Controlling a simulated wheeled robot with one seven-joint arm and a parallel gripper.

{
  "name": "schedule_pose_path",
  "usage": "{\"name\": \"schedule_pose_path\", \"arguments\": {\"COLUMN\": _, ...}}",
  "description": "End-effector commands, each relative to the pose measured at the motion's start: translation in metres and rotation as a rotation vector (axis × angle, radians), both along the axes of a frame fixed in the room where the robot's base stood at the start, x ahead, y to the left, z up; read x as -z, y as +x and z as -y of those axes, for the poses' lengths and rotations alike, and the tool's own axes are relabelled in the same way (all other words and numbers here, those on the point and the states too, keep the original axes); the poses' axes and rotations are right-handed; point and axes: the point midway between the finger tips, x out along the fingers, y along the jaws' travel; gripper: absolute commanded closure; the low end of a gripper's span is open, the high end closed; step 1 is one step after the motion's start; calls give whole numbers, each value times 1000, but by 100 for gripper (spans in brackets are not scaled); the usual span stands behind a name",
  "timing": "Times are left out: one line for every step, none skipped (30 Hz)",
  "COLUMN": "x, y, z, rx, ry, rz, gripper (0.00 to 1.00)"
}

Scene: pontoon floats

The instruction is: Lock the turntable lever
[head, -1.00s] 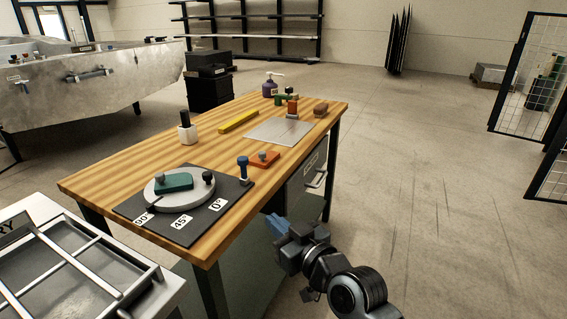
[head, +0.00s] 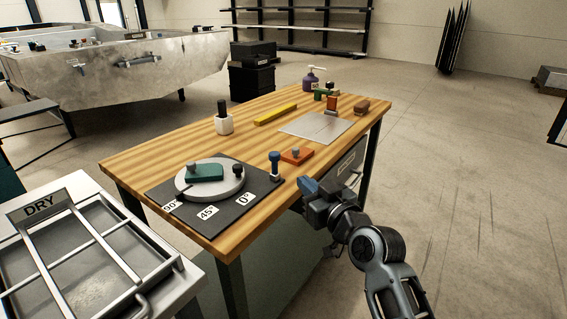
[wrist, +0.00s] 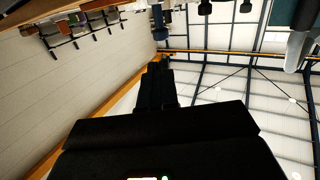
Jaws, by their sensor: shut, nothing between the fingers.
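The grey round turntable (head: 226,190) sits on a black base plate (head: 203,226) marked 0°, 45° and 90°, at the near end of the wooden bench. A teal block (head: 205,173) lies on its disc, and a black knob (head: 238,170) stands at the disc's right edge. An upright blue-topped lever (head: 274,163) stands at the plate's right corner, apart from the disc. My gripper (head: 308,187) is shut and empty, just right of the lever by the bench's front edge. In the wrist view my dark fingers (wrist: 158,85) fill the middle.
An orange block (head: 297,155) lies behind the lever. A rack marked DRY (head: 40,208) is at lower left. Floor to the right is clear.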

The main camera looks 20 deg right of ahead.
Motion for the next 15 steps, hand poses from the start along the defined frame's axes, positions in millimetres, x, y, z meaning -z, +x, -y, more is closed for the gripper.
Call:
{"name": "schedule_pose_path", "arguments": {"x": -2, "y": 10, "z": -2, "rx": -1, "ry": 0, "rz": 1, "gripper": 100}}
{"name": "schedule_pose_path", "arguments": {"x": -2, "y": 16, "z": -3, "rx": -1, "ry": 0, "rz": 1, "gripper": 100}}
{"name": "schedule_pose_path", "arguments": {"x": -1, "y": 24, "z": -5, "rx": -1, "ry": 0, "rz": 1, "gripper": 100}}
{"name": "schedule_pose_path", "arguments": {"x": -1, "y": 30, "z": -6, "rx": -2, "ry": 0, "rz": 1, "gripper": 100}}
{"name": "schedule_pose_path", "arguments": {"x": 0, "y": 36, "z": -6, "rx": -2, "ry": 1, "rz": 0, "gripper": 100}}
{"name": "schedule_pose_path", "arguments": {"x": 0, "y": 44, "z": -8, "rx": -2, "ry": 1, "rz": 1, "gripper": 100}}
{"name": "schedule_pose_path", "arguments": {"x": 0, "y": 50, "z": -9, "rx": -1, "ry": 1, "rz": 1, "gripper": 100}}
{"name": "schedule_pose_path", "arguments": {"x": 0, "y": 56, "z": -9, "rx": -1, "ry": 0, "rz": 1, "gripper": 100}}
{"name": "schedule_pose_path", "arguments": {"x": 1, "y": 63, "z": -10, "rx": -1, "ry": 0, "rz": 0, "gripper": 100}}
{"name": "schedule_pose_path", "arguments": {"x": 2, "y": 69, "z": -11, "rx": -1, "ry": 0, "rz": 0, "gripper": 100}}
{"name": "schedule_pose_path", "arguments": {"x": 2, "y": 74, "z": -12, "rx": 0, "ry": 0, "rz": 1, "gripper": 100}}
{"name": "schedule_pose_path", "arguments": {"x": 2, "y": 81, "z": -13, "rx": 0, "ry": 1, "rz": 1, "gripper": 100}}
{"name": "schedule_pose_path", "arguments": {"x": 3, "y": 85, "z": -14, "rx": -1, "ry": 1, "rz": 0, "gripper": 100}}
{"name": "schedule_pose_path", "arguments": {"x": 3, "y": 89, "z": -15, "rx": -1, "ry": 1, "rz": 0, "gripper": 100}}
{"name": "schedule_pose_path", "arguments": {"x": 3, "y": 94, "z": -15, "rx": -1, "ry": 1, "rz": 0, "gripper": 100}}
